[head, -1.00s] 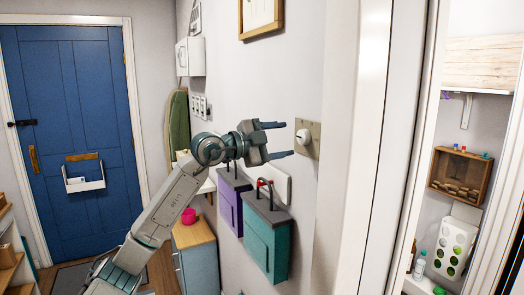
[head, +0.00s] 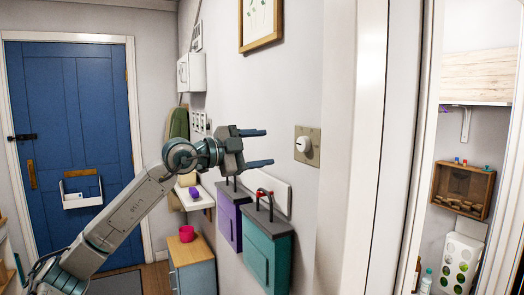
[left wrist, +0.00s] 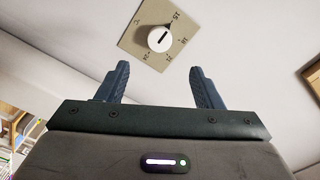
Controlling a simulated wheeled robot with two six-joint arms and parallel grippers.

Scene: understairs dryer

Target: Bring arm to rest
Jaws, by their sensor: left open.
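My left gripper (head: 262,147) is open and empty, with its two fingers spread and pointing right toward the wall. It also shows in the left wrist view (left wrist: 158,85), where nothing is between the fingers. A white round dial (head: 303,144) on a square beige plate (head: 314,133) is on the wall, a short gap beyond the fingertips. In the left wrist view the dial (left wrist: 159,39) has a dark pointer and numbers around it. The gripper does not touch the dial. My right gripper is not in view.
Purple (head: 229,218) and teal (head: 268,255) boxes hang on the wall below the gripper. A blue door (head: 70,130) is at the left. A doorway edge (head: 355,150) rises at the right.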

